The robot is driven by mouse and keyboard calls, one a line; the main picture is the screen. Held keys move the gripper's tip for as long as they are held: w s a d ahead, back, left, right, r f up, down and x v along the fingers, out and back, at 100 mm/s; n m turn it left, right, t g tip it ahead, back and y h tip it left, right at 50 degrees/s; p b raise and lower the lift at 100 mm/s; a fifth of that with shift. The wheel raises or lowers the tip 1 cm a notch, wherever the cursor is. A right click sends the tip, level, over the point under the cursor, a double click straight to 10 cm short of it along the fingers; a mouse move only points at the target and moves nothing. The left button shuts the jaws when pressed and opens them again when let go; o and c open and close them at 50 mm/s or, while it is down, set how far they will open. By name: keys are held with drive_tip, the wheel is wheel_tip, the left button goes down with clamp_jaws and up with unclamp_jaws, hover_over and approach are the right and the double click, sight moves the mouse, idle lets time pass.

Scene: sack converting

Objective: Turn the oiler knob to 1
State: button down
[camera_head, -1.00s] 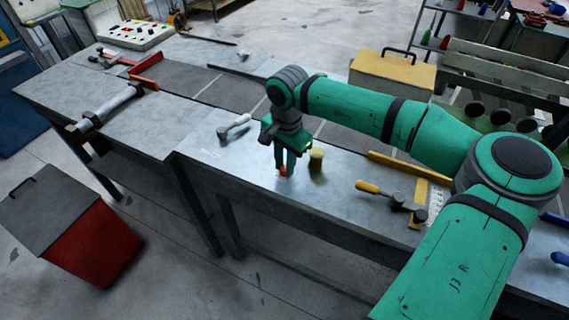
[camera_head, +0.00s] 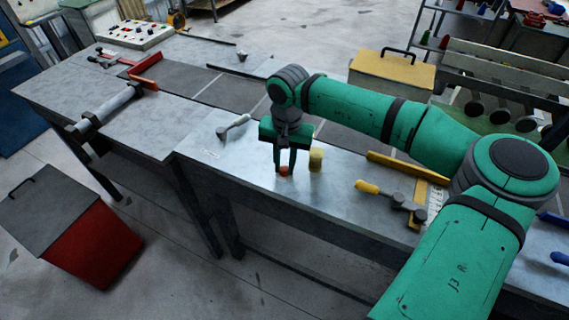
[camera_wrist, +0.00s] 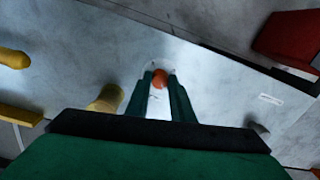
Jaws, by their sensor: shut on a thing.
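The oiler knob is a small orange-red knob (camera_head: 284,171) low on the grey metal bench, near its front edge. It also shows in the wrist view (camera_wrist: 159,79) between the fingertips. My gripper (camera_head: 285,171) points down at it, with its green fingers shut on the knob from both sides. In the wrist view my gripper (camera_wrist: 160,82) has a finger on each side of the knob. A small white label (camera_wrist: 270,99) lies to the right of it there. I cannot read any marks around the knob or which number it points to.
A yellow cylinder (camera_head: 316,160) stands close right of my gripper. A white-handled tool (camera_head: 234,126) lies behind left, and a yellow-handled tool (camera_head: 385,194) lies to the right. A yellow box (camera_head: 392,75) stands behind. A red bin (camera_head: 88,243) is on the floor.

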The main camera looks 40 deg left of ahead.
sight(285, 169)
drive_tip(key=shift+a+r, duration=0.1)
drive_tip(key=c, duration=1.5)
unclamp_jaws()
drive_tip(key=shift+c, duration=0.2)
wheel_tip(285, 169, up, 11)
drive_tip(key=shift+d, duration=0.2)
drive_tip(key=shift+f, duration=0.2)
